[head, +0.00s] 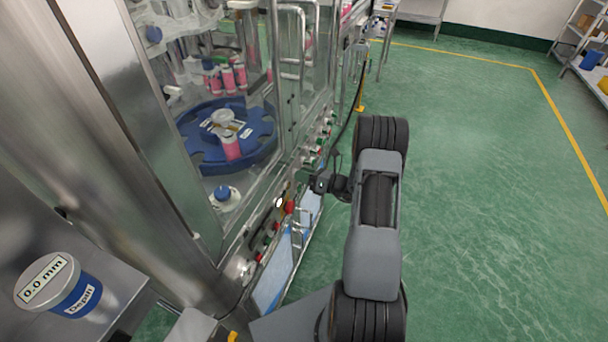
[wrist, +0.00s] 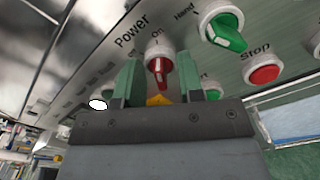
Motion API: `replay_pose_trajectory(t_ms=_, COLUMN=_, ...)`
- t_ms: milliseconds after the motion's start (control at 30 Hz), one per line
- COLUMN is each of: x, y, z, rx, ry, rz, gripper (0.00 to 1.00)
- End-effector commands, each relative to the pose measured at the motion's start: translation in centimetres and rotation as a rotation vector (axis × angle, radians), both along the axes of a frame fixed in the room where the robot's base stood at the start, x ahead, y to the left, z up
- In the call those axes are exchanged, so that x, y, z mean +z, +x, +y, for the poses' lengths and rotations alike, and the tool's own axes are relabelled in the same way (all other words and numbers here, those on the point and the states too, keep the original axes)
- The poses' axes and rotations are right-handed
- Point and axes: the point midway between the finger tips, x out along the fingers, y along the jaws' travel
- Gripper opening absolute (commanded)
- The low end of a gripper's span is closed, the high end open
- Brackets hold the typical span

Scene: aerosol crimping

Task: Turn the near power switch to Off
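The near power switch (wrist: 159,70) is a red knob on a pale round base, under the "Power" lettering in the wrist view. Its raised bar runs roughly up and down in that picture, below the "On" label; which end is the pointer is hard to tell. My gripper (wrist: 160,82) is open, with one green finger on each side of the red knob. I see no clear contact between fingers and knob. In the head view my gripper (head: 312,186) is at the machine's front panel, and the knob there is too small to tell apart surely.
A green Hand knob (wrist: 222,30) and a red Stop button (wrist: 263,69) sit to the right on the same panel. Another green control (wrist: 211,90) is close beside the right finger. Glass doors (head: 290,60) rise above the panel. Green floor (head: 490,200) is open to the right.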

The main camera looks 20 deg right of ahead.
Motion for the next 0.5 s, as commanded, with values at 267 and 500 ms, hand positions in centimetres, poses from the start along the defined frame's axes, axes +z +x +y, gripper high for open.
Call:
replay_pose_trajectory(t_ms=267, x=-0.01, y=-0.03, z=-0.02, rx=0.000, ry=0.000, rz=0.000, gripper=0.21)
replay_pose_trajectory(t_ms=500, x=-0.01, y=-0.03, z=-0.02, rx=0.000, ry=0.000, rz=0.000, gripper=0.00)
